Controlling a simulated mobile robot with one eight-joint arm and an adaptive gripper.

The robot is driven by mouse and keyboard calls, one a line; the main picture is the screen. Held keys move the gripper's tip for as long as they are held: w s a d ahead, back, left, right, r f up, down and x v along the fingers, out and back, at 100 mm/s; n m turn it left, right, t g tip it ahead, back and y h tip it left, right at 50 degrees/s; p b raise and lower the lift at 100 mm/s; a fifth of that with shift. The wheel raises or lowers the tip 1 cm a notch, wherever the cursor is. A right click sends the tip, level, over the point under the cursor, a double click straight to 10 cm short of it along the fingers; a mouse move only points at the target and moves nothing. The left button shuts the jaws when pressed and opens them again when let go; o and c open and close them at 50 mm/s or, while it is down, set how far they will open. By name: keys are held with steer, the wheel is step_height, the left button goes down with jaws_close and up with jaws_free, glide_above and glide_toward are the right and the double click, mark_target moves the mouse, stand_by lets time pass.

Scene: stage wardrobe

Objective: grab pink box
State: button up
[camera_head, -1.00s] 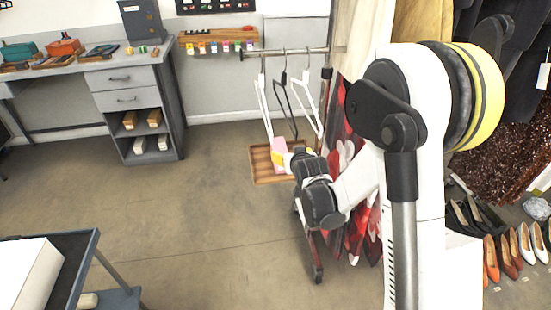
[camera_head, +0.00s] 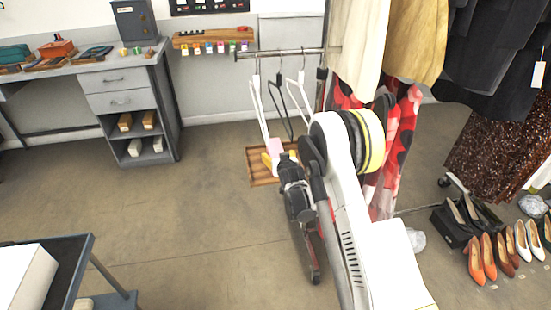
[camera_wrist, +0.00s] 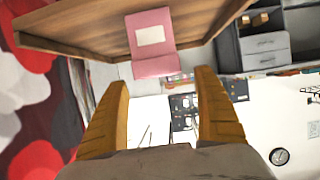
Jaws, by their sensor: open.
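The pink box (camera_head: 275,145) is at the wooden tray (camera_head: 256,179) below the clothes rail. In the wrist view the pink box (camera_wrist: 150,60), with a pale label, rests against the wooden tray (camera_wrist: 85,30). My gripper (camera_wrist: 162,78) is open, its two yellow-orange fingers apart. The box's near end lies ahead of the gap between the fingertips, and I see no finger closed on it. In the head view my gripper (camera_head: 275,160) is beside the box, and my wrist partly hides the tray.
Empty hangers (camera_head: 281,100) hang from the rail above the tray. Red patterned garments (camera_head: 398,150) hang to the right of it. A grey desk (camera_head: 130,105) stands at the left. Shoes (camera_head: 480,255) stand at the lower right. The middle floor is clear.

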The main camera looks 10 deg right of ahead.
mark_target(276, 150)
steer(key=shift+w, duration=0.9)
steer(key=b+x, duration=0.2)
steer(key=x, duration=0.2)
steer(key=shift+w+f, duration=0.15)
steer(key=shift+w, duration=0.4)
steer(key=c, duration=1.4)
